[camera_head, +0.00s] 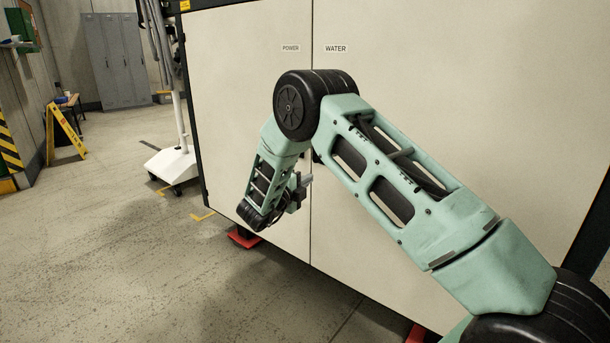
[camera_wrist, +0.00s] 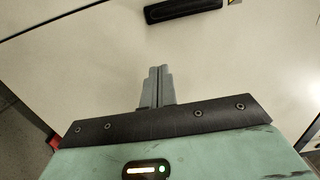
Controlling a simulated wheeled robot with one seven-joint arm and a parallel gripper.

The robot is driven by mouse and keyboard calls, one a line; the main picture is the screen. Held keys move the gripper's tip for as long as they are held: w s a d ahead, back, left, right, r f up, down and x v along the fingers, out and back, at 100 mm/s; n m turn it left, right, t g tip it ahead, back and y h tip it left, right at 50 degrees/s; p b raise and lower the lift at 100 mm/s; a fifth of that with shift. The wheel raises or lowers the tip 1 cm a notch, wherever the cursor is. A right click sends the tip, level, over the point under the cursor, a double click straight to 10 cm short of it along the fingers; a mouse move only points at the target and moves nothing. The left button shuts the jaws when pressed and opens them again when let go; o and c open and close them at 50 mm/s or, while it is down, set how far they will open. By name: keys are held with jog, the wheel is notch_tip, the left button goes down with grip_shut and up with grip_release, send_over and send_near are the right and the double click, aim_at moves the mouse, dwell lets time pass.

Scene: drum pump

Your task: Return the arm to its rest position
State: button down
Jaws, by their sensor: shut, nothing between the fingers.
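My arm, pale green with black joints, is bent at the elbow across the middle and right of the head view. My gripper (camera_head: 306,182) hangs low at the arm's far end, in front of the cream cabinet (camera_head: 420,60). In the wrist view my gripper (camera_wrist: 161,70) shows its two grey fingers pressed together with nothing between them. The cabinet front fills the background there, with a black handle (camera_wrist: 183,10) at the top, apart from the fingertips. In the head view much of the gripper is hidden by the forearm and wrist.
Cabinet doors are labelled POWER (camera_head: 290,48) and WATER (camera_head: 336,48). A white wheeled stand (camera_head: 172,165) is just left of the cabinet. A yellow floor sign (camera_head: 66,135) and grey lockers (camera_head: 117,60) stand farther back. The floor at left is open.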

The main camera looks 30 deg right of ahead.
jog(key=shift+s+a, duration=0.1)
jog(key=shift+a, duration=0.05)
jog(key=w+a+r+n+t+y, duration=0.1)
jog(key=a+r+n+t+y, duration=0.15)
jog(key=a+n+y, duration=0.6)
jog(key=w+a+r+n+t+y, duration=0.1)
jog(key=a+r+n+t+y, duration=0.25)
jog(key=a, duration=0.85)
jog(key=s+a+n+g+y, duration=0.5)
jog(key=s+a+n+y, duration=0.4)
jog(key=s+a+n, duration=0.7)
jog(key=s+d+n+g+h, duration=0.1)
jog(key=s+d+n+g, duration=0.2)
jog(key=s, duration=0.7)
jog(key=s+d+n+g+h, duration=0.15)
jog(key=s+n, duration=0.35)
jog(key=s, duration=0.5)
jog(key=s+d+n+g+h, duration=0.2)
jog(key=s+n+g, duration=0.15)
jog(key=s, duration=0.65)
notch_tip(320, 180, up, 25)
jog(key=p, duration=2.6)
jog(key=shift+w+a+r+y, duration=0.15)
jog(key=shift+a+y, duration=0.05)
jog(key=shift+y, duration=0.15)
